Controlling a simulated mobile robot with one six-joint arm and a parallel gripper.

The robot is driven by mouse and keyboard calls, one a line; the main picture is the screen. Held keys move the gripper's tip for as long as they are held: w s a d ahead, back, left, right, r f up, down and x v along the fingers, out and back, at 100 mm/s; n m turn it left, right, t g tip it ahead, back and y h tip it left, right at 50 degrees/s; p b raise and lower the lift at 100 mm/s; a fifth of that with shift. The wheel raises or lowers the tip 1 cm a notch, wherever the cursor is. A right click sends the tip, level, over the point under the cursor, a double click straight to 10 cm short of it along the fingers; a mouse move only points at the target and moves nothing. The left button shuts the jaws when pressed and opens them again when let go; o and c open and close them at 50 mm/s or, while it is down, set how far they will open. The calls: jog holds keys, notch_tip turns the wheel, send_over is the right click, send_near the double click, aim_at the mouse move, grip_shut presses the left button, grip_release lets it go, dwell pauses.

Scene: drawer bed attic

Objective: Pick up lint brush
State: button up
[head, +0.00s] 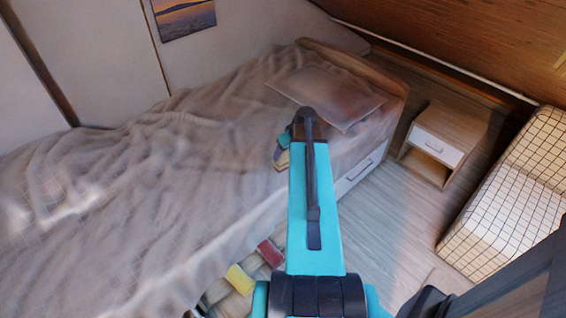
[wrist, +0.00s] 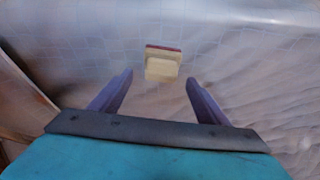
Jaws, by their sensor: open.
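A small cream block with a dark red edge, which looks like the lint brush (wrist: 162,66), lies on the pale bedding in the wrist view. My gripper (wrist: 159,78) is open, with its two purple fingers on either side of the view below the block. The block shows between and just beyond the fingertips, and nothing is held. How far above it the fingers are, I cannot tell. In the head view my arm covers the middle of the scene and hides most of the gripper. A small yellowish patch (head: 283,160) shows beside the arm; I cannot tell what it is.
The bed (head: 130,210) has rumpled bedding, a flat pillow (head: 325,95) and a wooden headboard (head: 355,65). A nightstand (head: 438,145) and a checked cushioned seat (head: 515,195) stand right. Yellow (head: 240,279) and red (head: 270,253) items lie low beside the bed.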

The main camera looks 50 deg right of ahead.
aim_at(283, 155)
jog(key=shift+w+p+x, duration=0.25)
jog(key=shift+p+x, duration=0.35)
jog(key=shift+x, duration=1.55)
jog(key=shift+w+f, duration=0.1)
jog(key=shift+f, duration=0.25)
jog(key=shift+c, duration=0.2)
jog(key=c, duration=1.1)
